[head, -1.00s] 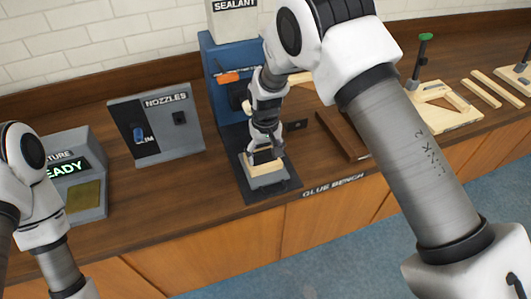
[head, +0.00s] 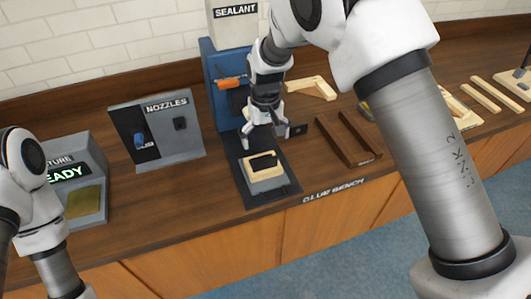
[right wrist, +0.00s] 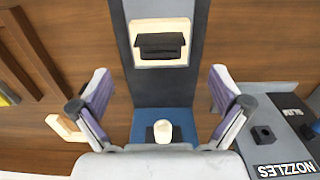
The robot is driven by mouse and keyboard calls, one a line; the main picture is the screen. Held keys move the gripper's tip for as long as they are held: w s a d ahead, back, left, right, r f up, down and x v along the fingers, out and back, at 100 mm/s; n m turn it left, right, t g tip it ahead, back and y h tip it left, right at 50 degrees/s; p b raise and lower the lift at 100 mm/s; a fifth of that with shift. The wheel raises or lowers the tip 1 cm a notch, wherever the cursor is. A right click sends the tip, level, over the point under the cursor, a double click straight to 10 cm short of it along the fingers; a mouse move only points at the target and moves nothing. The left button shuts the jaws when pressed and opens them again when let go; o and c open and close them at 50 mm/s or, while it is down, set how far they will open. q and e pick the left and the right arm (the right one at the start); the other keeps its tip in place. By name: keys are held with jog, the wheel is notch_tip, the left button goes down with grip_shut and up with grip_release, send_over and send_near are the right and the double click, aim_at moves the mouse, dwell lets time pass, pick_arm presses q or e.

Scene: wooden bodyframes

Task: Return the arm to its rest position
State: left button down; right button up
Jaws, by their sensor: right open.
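My right gripper (head: 265,138) is open and empty above the black base plate (head: 283,190) of the blue sealant station. Its spread fingers also show in the right wrist view (right wrist: 160,92). In front of and below them, a pale wooden block (head: 250,178) with a black piece (head: 263,162) on top sits on a grey holder on the plate. The block (right wrist: 160,24) and black piece (right wrist: 160,46) show clear of the fingers in the right wrist view. My left arm (head: 40,215) is at the left edge; its gripper is out of frame.
The blue station (head: 212,70) stands directly behind my right gripper. A grey NOZZLES box (head: 180,150) and a box with a lit screen (head: 85,200) are to the left. A brown wooden frame (head: 345,137) and pale wooden pieces (head: 490,92) lie to the right.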

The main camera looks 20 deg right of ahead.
notch_tip(320, 180, up, 4)
jog(key=shift+f, duration=0.25)
jog(key=s+f, duration=0.1)
jog(key=f, duration=0.2)
jog(key=s+f+g+b, duration=0.1)
jog(key=s+f, duration=0.1)
jog(key=f, duration=0.1)
jog(key=s+d+f+g+b, duration=0.1)
jog(key=f, duration=0.3)
jog(key=shift+s, duration=0.2)
jog(key=s+d+f+m+g+b, duration=0.1)
jog(key=s+d+f+g+b, duration=0.1)
jog(key=s+f, duration=0.9)
jog(key=s+d+f+g+b, duration=0.2)
jog(key=s+d+f, duration=0.1)
jog(key=s+f, duration=0.7)
jog(key=s+d+f+t+b, duration=0.1)
jog(key=s+d+f+t, duration=0.15)
jog(key=s, duration=0.95)
jog(key=w+t, duration=0.1)
jog(key=w, duration=0.1)
jog(key=w+a+t, duration=0.1)
jog(key=w+t, duration=0.1)
jog(key=shift+w+f+t, duration=0.2)
jog(key=shift+w+t, duration=0.05)
